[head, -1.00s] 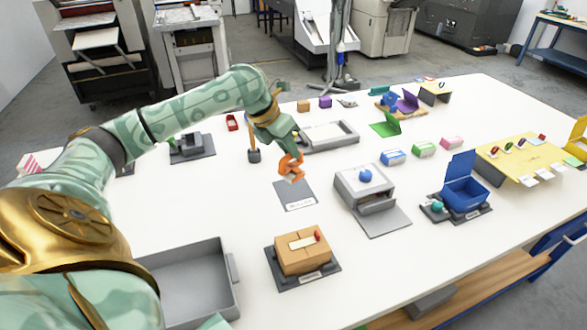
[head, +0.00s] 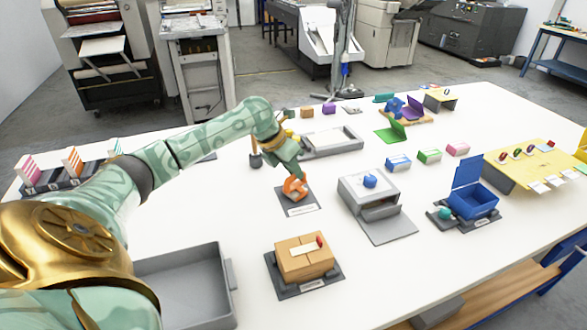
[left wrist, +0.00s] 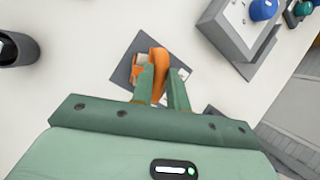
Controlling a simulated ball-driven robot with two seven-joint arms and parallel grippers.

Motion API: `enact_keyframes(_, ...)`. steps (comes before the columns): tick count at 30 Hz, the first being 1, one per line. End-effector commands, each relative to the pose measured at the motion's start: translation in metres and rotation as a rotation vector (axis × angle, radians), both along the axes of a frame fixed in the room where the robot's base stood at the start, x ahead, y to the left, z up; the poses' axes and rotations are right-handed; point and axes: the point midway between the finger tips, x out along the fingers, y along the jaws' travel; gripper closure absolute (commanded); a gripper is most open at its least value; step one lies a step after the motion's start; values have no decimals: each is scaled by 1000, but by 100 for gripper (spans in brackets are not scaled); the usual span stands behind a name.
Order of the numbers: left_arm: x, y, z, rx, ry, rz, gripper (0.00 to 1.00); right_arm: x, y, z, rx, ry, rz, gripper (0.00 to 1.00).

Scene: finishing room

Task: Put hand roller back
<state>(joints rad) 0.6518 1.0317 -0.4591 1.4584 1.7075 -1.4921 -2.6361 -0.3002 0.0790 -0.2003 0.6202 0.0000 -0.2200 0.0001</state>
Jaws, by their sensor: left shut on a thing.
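The hand roller (head: 295,189) is orange and is gripped in my left gripper (head: 291,177). It is over the dark grey pad with a white label (head: 287,202), low down; I cannot tell if it touches the pad. In the left wrist view, the orange handle (left wrist: 157,58) is between the two green fingers (left wrist: 160,78), and the dark pad (left wrist: 122,74) shows behind it. Part of the roller is hidden by the fingers. My right gripper is not in view.
A grey press with a blue knob (head: 368,196) stands right of the pad. A cardboard box on a dark base (head: 303,262) is in front, and an open grey tray (head: 190,285) is front left.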

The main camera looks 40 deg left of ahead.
Motion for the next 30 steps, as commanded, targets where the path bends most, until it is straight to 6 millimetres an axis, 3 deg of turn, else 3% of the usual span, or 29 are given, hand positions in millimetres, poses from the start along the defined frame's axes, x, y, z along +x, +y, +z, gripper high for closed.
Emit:
enact_keyframes(11,-1,-1,-13,1,8,-2,100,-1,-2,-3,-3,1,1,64)
enact_keyframes(12,-2,-1,-14,1,10,-3,79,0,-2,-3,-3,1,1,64)
enact_keyframes(14,-2,-1,-13,1,9,-3,62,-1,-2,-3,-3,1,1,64)
enact_keyframes(23,-1,0,-9,0,3,-1,62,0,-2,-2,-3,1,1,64)
enact_keyframes(30,-10,7,29,3,-1,0,62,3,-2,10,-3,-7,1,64)
